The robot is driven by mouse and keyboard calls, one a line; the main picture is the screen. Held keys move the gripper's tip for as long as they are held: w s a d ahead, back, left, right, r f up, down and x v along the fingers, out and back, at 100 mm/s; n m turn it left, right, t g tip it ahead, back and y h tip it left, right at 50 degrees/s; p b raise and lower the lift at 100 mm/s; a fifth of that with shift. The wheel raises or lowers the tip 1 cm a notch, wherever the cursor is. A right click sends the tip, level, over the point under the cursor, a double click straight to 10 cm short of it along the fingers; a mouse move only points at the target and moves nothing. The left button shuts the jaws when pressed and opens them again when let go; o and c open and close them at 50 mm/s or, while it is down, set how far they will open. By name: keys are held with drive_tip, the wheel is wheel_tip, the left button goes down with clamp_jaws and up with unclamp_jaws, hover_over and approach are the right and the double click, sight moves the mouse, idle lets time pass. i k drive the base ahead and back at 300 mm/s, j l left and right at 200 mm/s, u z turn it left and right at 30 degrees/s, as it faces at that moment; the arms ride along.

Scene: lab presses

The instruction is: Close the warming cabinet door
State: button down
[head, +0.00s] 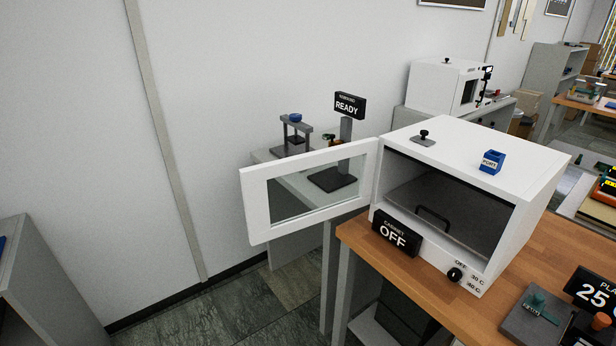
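The warming cabinet (548,162) is a white box on a wooden-topped bench, with its dark interior showing. Its white door (257,208), framed around a clear window, is hinged at the cabinet's left front edge. The door stands wide open and swings out to the left, past the bench edge. Inside is a dark shelf or tray with a black handle (432,218). A black sign reading "CABINET OFF" (397,234) stands at the cabinet's front left. A dial (455,275) sits on the lower front. My gripper is not in view.
A blue holder (491,161) and a small black knob sit on the cabinet top. A "READY" sign (349,106) and a small press (294,133) stand behind the door. The wooden bench (385,279) carries a plate device at right. Floor at lower left is clear.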

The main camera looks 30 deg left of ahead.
sight(253, 179)
drive_tip(key=i+j, duration=0.15)
drive_tip(key=j, duration=0.25)
drive_tip(key=i+j, duration=0.15)
drive_tip(key=j, duration=0.25)
drive_tip(key=i+j, duration=0.2)
drive_tip(key=j, duration=0.2)
drive_tip(key=i+j+z, duration=0.1)
drive_tip(key=j, duration=0.3)
drive_tip(key=i+j, duration=0.2)
drive_tip(key=j, duration=0.2)
drive_tip(key=i+j, duration=0.15)
drive_tip(key=j, duration=0.3)
drive_tip(key=i+j, duration=0.15)
drive_tip(key=j, duration=0.25)
drive_tip(key=i+j, duration=0.15)
drive_tip(key=j, duration=0.25)
drive_tip(key=z, duration=0.05)
